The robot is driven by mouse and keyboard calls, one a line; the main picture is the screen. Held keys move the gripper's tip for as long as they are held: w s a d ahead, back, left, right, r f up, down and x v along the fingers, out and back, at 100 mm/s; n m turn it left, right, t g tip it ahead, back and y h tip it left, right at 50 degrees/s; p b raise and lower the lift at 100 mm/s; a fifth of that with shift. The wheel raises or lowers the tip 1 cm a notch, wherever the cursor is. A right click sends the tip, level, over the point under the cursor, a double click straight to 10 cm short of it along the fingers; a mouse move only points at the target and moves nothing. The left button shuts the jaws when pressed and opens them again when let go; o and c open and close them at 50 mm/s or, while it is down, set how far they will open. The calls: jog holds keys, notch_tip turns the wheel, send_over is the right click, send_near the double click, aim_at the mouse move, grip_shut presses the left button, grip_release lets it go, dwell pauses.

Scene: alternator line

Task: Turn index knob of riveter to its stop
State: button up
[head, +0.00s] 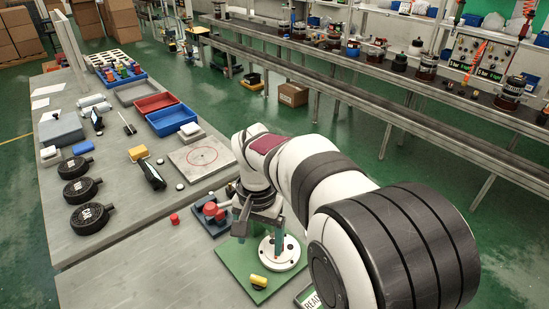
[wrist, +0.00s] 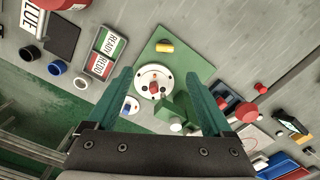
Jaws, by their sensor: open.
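The riveter's green base plate (head: 231,262) is in the lower middle of the head view; it also shows in the wrist view (wrist: 190,55). I cannot tell for certain which part is the index knob. My gripper (wrist: 160,76) is open and empty, its teal fingers spread to either side of the disc, seen from above.
A green block (wrist: 180,108) with a white cylinder stands beside the disc. A red knob (head: 174,218) and a dark blue fixture with red parts (wrist: 245,112) are close by. Bare table shows at the front left.

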aim_at(258, 278)
jog(key=f, duration=1.1)
jog(key=w+a+f, duration=0.1)
jog(key=f, duration=0.4)
jog(key=shift+f, duration=0.3)
grip_shut()
